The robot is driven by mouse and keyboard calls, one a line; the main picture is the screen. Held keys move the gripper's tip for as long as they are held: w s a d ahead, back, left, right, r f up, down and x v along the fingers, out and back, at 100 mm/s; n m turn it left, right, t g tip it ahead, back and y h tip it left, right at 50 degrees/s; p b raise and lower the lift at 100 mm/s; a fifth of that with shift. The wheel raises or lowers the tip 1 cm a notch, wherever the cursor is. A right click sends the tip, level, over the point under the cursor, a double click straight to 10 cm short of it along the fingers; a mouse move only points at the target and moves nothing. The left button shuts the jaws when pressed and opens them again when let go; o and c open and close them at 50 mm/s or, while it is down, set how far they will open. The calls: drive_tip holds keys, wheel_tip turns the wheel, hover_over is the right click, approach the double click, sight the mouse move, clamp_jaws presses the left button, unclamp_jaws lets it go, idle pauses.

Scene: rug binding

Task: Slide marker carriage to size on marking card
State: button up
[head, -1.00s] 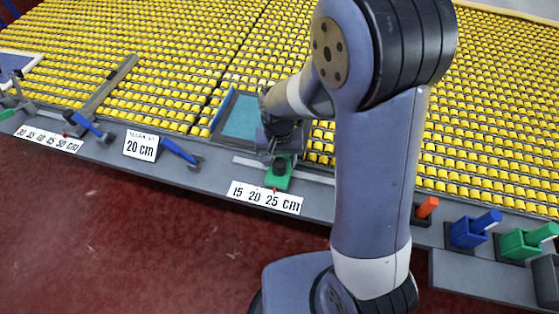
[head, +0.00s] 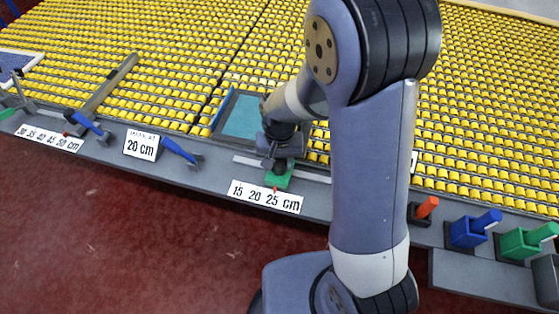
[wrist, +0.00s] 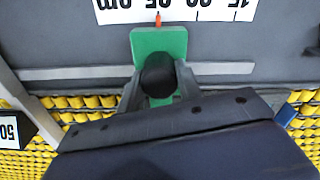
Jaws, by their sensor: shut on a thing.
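The green marker carriage (head: 280,180) sits on its light rail along the bench edge. It also shows in the wrist view (wrist: 172,41), with a black round knob (wrist: 158,76) and a small red pointer (wrist: 158,19). The pointer stands at about the 25 on the white scale card (head: 265,197), which reads 15 20 25 cm. My gripper (wrist: 158,88) is shut on the knob, one finger on each side. The marking card (head: 141,145) stands to the left and reads 20 cm.
A second scale card (head: 48,139) and a blue-handled lever (head: 180,152) lie to the left. A teal panel (head: 242,116) lies behind the carriage. Yellow rollers fill the table behind.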

clamp_jaws()
drive_tip(key=shift+w+a, duration=0.3)
drive_tip(key=shift+a, duration=0.5)
drive_tip(key=shift+w+a, duration=0.3)
drive_tip(key=shift+a, duration=0.5)
drive_tip(key=shift+w+a, duration=0.3)
drive_tip(key=shift+a, duration=0.5)
drive_tip(key=o, duration=0.9)
unclamp_jaws()
drive_tip(key=shift+r, duration=0.1)
wheel_tip(320, 180, up, 11)
drive_tip(key=shift+f+b, duration=0.2)
drive_tip(key=shift+b, duration=0.15)
